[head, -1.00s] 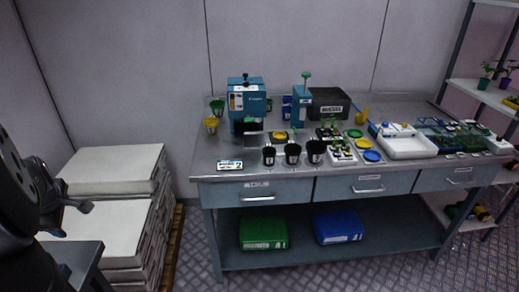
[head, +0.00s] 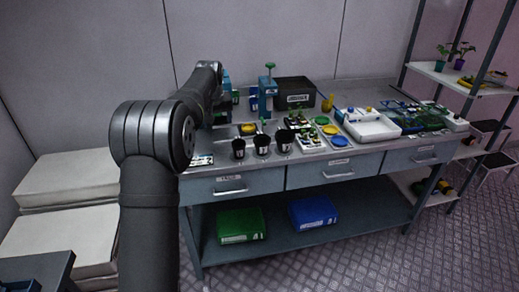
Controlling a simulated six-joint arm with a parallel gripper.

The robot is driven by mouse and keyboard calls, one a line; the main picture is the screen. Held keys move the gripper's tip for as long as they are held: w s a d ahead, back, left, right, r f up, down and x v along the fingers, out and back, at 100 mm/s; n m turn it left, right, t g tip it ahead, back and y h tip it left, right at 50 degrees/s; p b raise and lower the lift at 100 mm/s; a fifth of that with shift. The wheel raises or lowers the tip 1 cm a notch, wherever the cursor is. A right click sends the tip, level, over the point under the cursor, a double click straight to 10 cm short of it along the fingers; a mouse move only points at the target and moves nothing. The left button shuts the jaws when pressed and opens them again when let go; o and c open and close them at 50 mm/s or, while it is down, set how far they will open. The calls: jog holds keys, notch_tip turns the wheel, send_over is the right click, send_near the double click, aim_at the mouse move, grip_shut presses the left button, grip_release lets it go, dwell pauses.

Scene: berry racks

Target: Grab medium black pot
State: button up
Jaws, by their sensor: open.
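Three black pots stand upright in a row near the front edge of the steel table (head: 350,160): a left one (head: 239,149), a middle one (head: 262,145) and a right one (head: 284,141). They look slightly larger from left to right, so the middle one appears to be the medium pot. My arm rises at the left of the picture and its forearm reaches toward the table's back left. My gripper is hidden behind the forearm. Nothing of mine is seen touching the pots.
Blue devices (head: 265,90) and a black crate (head: 295,93) stand behind the pots. Seedling trays, yellow and blue lids (head: 339,141) and a white tray (head: 372,129) lie to the right. Green (head: 241,224) and blue (head: 313,211) bins sit on the lower shelf.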

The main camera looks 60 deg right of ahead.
jog(key=s+d+m, duration=0.4)
jog(key=s+d, duration=0.6)
jog(key=s, duration=0.2)
send_near(262, 142)
jog(key=shift+g, duration=0.3)
jog(key=x, duration=0.3)
jog(key=a+x, duration=0.1)
jog(key=x, duration=0.4)
jog(key=shift+s+a+f, duration=0.1)
jog(key=shift+s+f, duration=0.05)
jog(key=shift+f, duration=0.45)
jog(key=c, duration=0.6)
